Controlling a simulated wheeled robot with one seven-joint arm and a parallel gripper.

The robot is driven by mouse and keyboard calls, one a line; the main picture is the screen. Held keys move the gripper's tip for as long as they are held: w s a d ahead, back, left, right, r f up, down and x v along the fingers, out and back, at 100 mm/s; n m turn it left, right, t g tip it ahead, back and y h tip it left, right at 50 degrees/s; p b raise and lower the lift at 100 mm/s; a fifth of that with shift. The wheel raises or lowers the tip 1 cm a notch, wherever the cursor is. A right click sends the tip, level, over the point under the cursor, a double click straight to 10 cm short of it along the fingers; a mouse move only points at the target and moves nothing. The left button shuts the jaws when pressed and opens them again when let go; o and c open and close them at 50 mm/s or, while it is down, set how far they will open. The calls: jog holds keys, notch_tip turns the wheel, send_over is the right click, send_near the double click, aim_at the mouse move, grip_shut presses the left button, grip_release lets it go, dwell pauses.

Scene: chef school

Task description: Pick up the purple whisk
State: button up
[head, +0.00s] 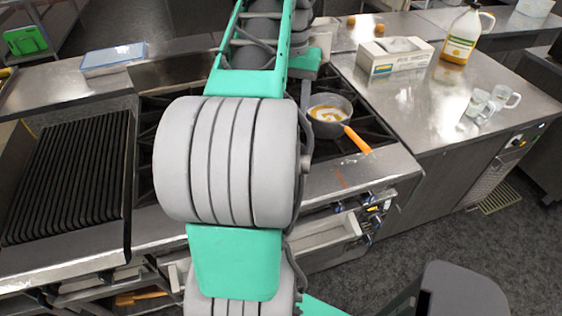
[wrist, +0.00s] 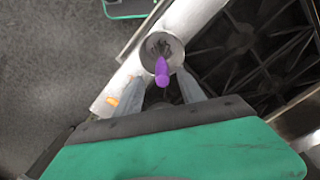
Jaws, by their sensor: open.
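The purple whisk (wrist: 162,71) shows in the wrist view. Its purple handle points toward my gripper, and its wire end lies over or inside a round grey metal vessel (wrist: 176,46); I cannot tell which. My gripper (wrist: 161,90) is open, with one grey finger on each side of the handle's near end. The picture does not settle whether the fingers touch it or how far above it they are. In the head view my arm covers the middle, and I cannot make out the whisk or the fingertips.
In the head view, a pan with an orange handle (head: 329,109) sits on the stove, right of my arm. A ribbed grill (head: 70,180) lies left. A tissue box (head: 394,58), a yellow-labelled jug (head: 463,38) and glass mugs (head: 480,104) stand on the right counter.

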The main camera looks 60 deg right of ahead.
jog(key=f+b, duration=0.3)
jog(key=f, duration=0.1)
jog(key=f+b, duration=0.3)
jog(key=f, duration=0.1)
jog(key=shift+w+a+b, duration=0.2)
jog(key=shift+b, duration=0.15)
jog(key=shift+r, duration=0.1)
grip_shut()
